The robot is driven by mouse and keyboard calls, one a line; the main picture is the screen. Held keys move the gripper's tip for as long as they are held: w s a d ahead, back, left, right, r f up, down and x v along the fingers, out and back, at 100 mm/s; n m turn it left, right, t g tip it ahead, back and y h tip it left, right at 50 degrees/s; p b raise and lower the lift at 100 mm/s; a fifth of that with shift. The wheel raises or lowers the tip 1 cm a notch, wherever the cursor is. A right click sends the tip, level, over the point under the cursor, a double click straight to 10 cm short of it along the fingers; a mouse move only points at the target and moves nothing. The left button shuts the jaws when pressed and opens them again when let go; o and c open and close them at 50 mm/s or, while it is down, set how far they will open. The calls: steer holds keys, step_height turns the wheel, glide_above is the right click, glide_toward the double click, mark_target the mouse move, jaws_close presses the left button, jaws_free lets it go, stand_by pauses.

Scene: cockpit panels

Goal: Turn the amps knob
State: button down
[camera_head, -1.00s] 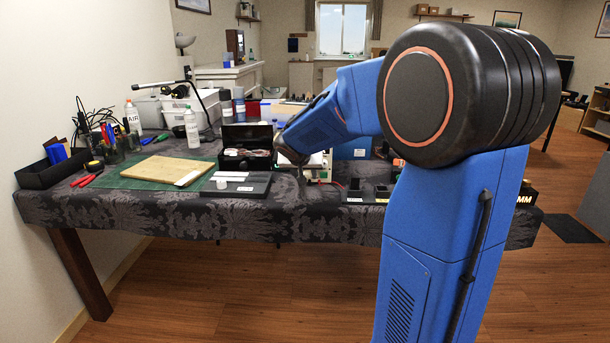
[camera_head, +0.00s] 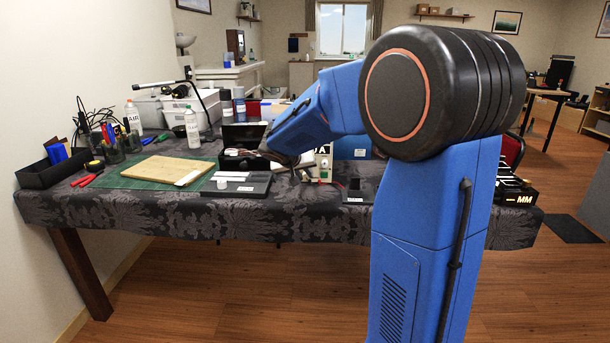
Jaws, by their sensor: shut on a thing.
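The white power supply (camera_head: 323,163) stands on the table with a large dark letter A on its front. A green part and a red lead show low on that front. My gripper (camera_head: 299,173) is at the lower left edge of this front, small and dark, below the wrist. It is shut on the amps knob, which is too small and too covered by the gripper to make out. My blue arm comes in from the right and hides the upper left of the unit.
An open black box (camera_head: 243,136) and a dark tray (camera_head: 238,186) lie just left of my gripper. A blue box (camera_head: 353,146) stands to the right behind the unit. A small black stand (camera_head: 356,192) sits at the table's front. A tan board (camera_head: 166,169) lies further left.

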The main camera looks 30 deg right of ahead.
stand_by(0.4)
steer(key=c, duration=1.6)
jaws_free()
steer(key=shift+o, duration=0.2)
steer(key=v, duration=1.7)
steer(key=shift+w+a, duration=0.15)
steer(key=shift+a, duration=0.25)
steer(key=s+a+f+n+y, duration=0.2)
steer(key=s+f, duration=0.3)
steer(key=s, duration=0.6)
steer(key=s+a+f+n+y, duration=0.2)
steer(key=s+f, duration=0.3)
steer(key=s, duration=0.5)
steer(key=s+a+f+n+g+y, duration=0.1)
steer(key=s+a+f+n+y, duration=0.1)
steer(key=s+f, duration=0.4)
steer(key=s+a+y, duration=0.1)
steer(key=s, duration=0.4)
steer(key=shift+s+a, duration=0.35)
